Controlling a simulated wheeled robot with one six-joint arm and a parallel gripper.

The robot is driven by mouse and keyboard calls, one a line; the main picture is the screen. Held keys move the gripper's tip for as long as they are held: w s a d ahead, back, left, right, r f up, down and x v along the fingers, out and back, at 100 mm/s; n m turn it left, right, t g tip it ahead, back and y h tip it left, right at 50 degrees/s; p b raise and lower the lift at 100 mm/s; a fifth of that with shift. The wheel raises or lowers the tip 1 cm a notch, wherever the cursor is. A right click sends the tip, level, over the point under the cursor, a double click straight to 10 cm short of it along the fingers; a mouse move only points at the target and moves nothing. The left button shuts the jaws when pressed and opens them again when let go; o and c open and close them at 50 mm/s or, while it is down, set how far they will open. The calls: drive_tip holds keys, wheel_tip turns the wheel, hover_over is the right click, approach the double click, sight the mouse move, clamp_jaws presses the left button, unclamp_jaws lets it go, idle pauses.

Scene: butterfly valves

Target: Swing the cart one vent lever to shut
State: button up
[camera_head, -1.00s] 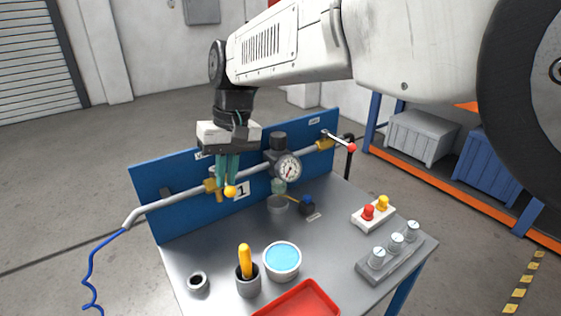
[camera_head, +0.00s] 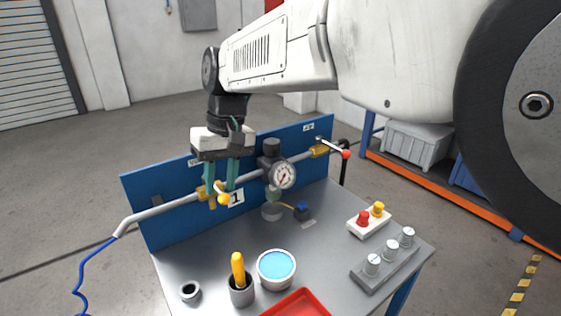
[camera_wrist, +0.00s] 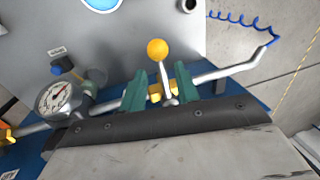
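A red-ball lever (camera_head: 346,154) sits at the right brass valve (camera_head: 320,151). The small labels above both are too small to read, so I cannot tell which is the vent. My gripper (camera_head: 220,188) is at the left valve, pointing down, its teal fingers apart. In the wrist view my gripper (camera_wrist: 161,92) has its fingers on either side of the lever's metal shaft, with the yellow ball (camera_wrist: 157,48) beyond the tips. Contact is not clear.
A pressure gauge (camera_head: 282,176) stands on the pipe right of my gripper. The blue back panel (camera_head: 160,236) rises behind the pipe. On the cart top are a blue-filled cup (camera_head: 276,268), a yellow-handled tool (camera_head: 238,270), a red tray (camera_head: 300,304) and a button box (camera_head: 370,220).

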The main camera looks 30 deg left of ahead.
drive_tip(key=shift+r, duration=0.1)
wheel_tip(320, 180, up, 8)
drive_tip(key=w, duration=0.1)
drive_tip(key=shift+w+d+f, duration=0.2)
drive_tip(key=shift+d+f, duration=0.05)
idle(0.4)
drive_tip(key=w+d+f+m+h, duration=0.1)
drive_tip(key=w+d+m, duration=0.15)
drive_tip(key=d, duration=1.55)
drive_tip(key=w+d+f+m, duration=0.2)
drive_tip(key=d+m, duration=0.2)
drive_tip(key=d, duration=1.5)
drive_tip(key=s+d+f+m+t, duration=0.1)
drive_tip(key=s+d+m, duration=0.2)
drive_tip(key=d, duration=1)
drive_tip(key=s+d+f+m+t, duration=0.2)
drive_tip(key=s+d+m, duration=0.2)
drive_tip(key=s+d, duration=0.6)
drive_tip(key=shift+d, duration=1.95)
